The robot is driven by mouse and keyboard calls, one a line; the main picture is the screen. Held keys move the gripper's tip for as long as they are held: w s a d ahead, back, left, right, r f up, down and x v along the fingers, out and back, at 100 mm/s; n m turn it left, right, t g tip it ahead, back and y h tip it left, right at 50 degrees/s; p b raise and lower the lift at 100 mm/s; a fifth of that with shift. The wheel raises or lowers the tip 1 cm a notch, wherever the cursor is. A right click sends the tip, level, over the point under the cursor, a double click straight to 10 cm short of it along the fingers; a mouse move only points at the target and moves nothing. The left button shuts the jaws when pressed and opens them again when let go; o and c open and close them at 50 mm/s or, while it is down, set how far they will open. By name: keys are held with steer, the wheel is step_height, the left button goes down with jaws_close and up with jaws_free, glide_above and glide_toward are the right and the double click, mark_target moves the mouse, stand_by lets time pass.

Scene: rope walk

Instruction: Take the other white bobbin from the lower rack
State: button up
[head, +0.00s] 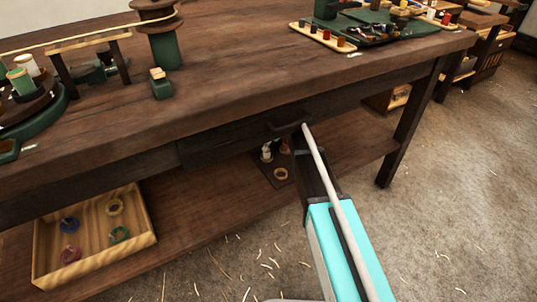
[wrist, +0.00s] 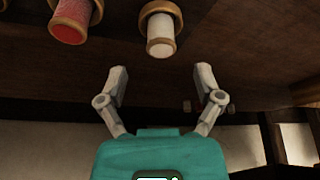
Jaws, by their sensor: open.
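In the wrist view, a white bobbin (wrist: 161,30) with tan wooden ends is at the top centre. My gripper (wrist: 160,75) is open and empty, its two fingers spread to either side of the bobbin's line. The bobbin's near end is just beyond the fingertips, with a gap and no visible contact. A red bobbin (wrist: 72,18) is to its left. In the head view, the lower rack (head: 262,172) is under the bench, with a small white bobbin (head: 266,153) on it. My arm partly covers the rack, and my fingers are hidden there.
The workbench top (head: 225,95) overhangs the rack. A wooden tray (head: 95,275) with several coloured rings is on the lower shelf (head: 195,215) at left. A bench leg (head: 412,125) stands to the right. The floor at right is mostly open.

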steer(key=shift+f, duration=0.1)
steer(key=shift+b+x, duration=2.35)
steer(key=shift+x, duration=0.1)
steer(key=c, duration=1.1)
steer(key=shift+r, duration=0.25)
step_height(320, 180, up, 3)
steer(key=p, duration=0.3)
steer(key=s+d, duration=0.3)
steer(key=d, duration=0.1)
steer(key=s+d, duration=0.3)
steer(key=d, duration=0.2)
steer(key=s+d, duration=0.3)
steer(key=d, duration=0.1)
steer(key=shift+d+p, duration=0.2)
steer(key=shift+p, duration=0.1)
steer(key=shift+s+d, duration=0.55)
steer(key=shift+d, duration=0.25)
